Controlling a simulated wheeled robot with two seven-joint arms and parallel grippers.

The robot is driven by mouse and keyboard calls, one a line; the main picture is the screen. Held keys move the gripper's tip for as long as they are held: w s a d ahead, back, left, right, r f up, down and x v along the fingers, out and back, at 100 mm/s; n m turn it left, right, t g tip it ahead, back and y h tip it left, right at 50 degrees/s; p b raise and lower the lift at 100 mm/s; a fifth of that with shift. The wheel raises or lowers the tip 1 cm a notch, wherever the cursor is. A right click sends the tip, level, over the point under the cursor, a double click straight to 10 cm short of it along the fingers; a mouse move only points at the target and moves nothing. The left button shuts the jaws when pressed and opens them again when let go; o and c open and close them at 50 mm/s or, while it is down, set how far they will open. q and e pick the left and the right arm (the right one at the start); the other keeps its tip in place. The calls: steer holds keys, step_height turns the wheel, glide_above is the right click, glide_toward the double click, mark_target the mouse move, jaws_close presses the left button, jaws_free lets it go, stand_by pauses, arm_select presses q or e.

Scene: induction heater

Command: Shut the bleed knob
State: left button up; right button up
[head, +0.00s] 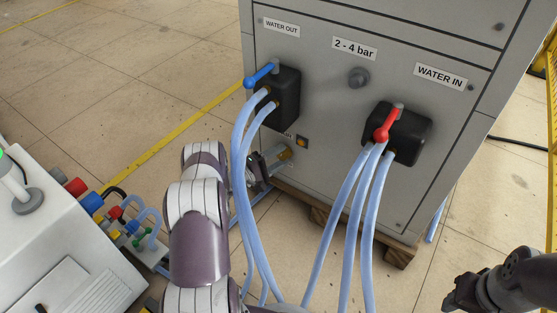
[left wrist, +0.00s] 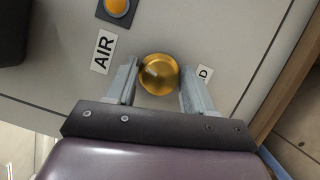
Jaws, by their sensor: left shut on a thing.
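The bleed knob is a round golden knob (left wrist: 158,74) low on the grey cabinet front; in the head view it is a small gold spot (head: 286,153) beside my gripper. My left gripper (left wrist: 157,88) has one finger on each side of the knob and is shut on it. It also shows in the head view (head: 274,160), partly behind my arm and the hoses. A label by the right finger is mostly hidden, with only a "D" readable. My right gripper (head: 458,296) hangs at the lower right of the head view, away from the cabinet; its jaws are unclear.
An "AIR" label (left wrist: 103,52) and an orange button (left wrist: 117,7) sit close to the knob. Pale blue hoses (head: 240,150) hang beside my left arm from the blue valve (head: 258,76). A red valve (head: 387,125) with more hoses is further right. A white machine (head: 60,245) stands at left.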

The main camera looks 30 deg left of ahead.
arm_select(q)
steer(key=shift+f+n+t+b, duration=0.1)
steer(key=shift+n+t+b, duration=0.55)
steer(key=shift+n, duration=1.35)
steer(key=o, duration=0.9)
steer(key=shift+c, duration=0.2)
